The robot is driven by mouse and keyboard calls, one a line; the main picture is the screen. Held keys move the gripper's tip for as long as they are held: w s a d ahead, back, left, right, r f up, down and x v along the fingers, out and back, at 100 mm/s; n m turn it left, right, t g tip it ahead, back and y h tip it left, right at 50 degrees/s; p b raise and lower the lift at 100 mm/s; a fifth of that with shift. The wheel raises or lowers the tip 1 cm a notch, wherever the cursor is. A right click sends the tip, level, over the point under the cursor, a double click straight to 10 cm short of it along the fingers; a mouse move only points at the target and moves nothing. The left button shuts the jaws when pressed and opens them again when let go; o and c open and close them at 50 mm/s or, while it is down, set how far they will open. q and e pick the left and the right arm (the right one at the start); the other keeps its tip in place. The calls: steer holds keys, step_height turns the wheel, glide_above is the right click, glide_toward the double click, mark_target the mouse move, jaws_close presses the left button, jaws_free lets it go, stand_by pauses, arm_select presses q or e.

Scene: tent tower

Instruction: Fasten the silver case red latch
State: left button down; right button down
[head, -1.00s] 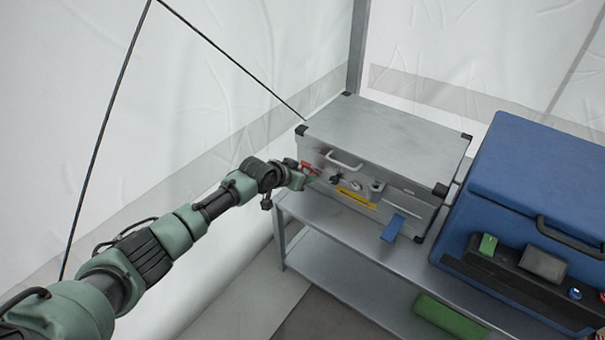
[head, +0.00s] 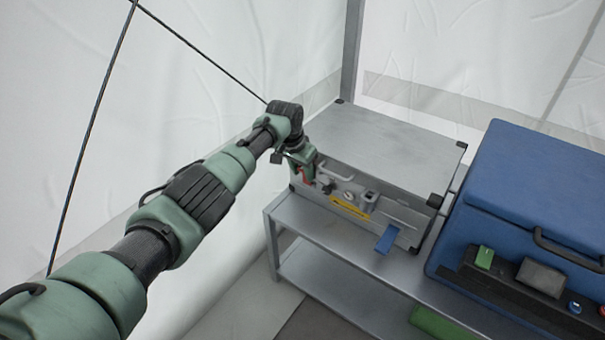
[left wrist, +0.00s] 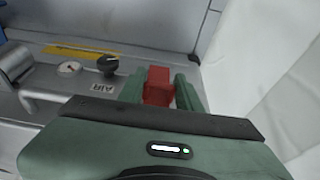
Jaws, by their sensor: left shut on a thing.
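The silver case (head: 385,145) stands on a grey metal shelf with its lid lying flat on top. The red latch (left wrist: 158,84) is at the case's front, near its left end in the head view. My left gripper (head: 304,178) is at that front left end, pointing down. In the left wrist view its green fingers (left wrist: 160,92) stand on either side of the red latch and are shut on it. The fingers hide much of the latch in the head view, so I cannot tell whether it is fastened. My right gripper is out of view.
A blue latch (head: 386,240) sticks out at the case's front right. A handle, a gauge (left wrist: 69,68), a black knob (left wrist: 107,63) and a yellow strip (head: 350,208) are on the front. A blue case (head: 540,190) stands at right. The white tent wall is close at left.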

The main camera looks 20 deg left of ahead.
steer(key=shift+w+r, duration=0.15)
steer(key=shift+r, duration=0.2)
arm_select(q)
steer(key=c, duration=1)
jaws_free()
steer(key=shift+w+d, duration=0.1)
steer(key=shift+w, duration=0.05)
steer(key=shift+r, duration=0.1)
steer(key=p+v, duration=0.3)
steer(key=v, duration=0.4)
steer(key=shift+r, duration=0.3)
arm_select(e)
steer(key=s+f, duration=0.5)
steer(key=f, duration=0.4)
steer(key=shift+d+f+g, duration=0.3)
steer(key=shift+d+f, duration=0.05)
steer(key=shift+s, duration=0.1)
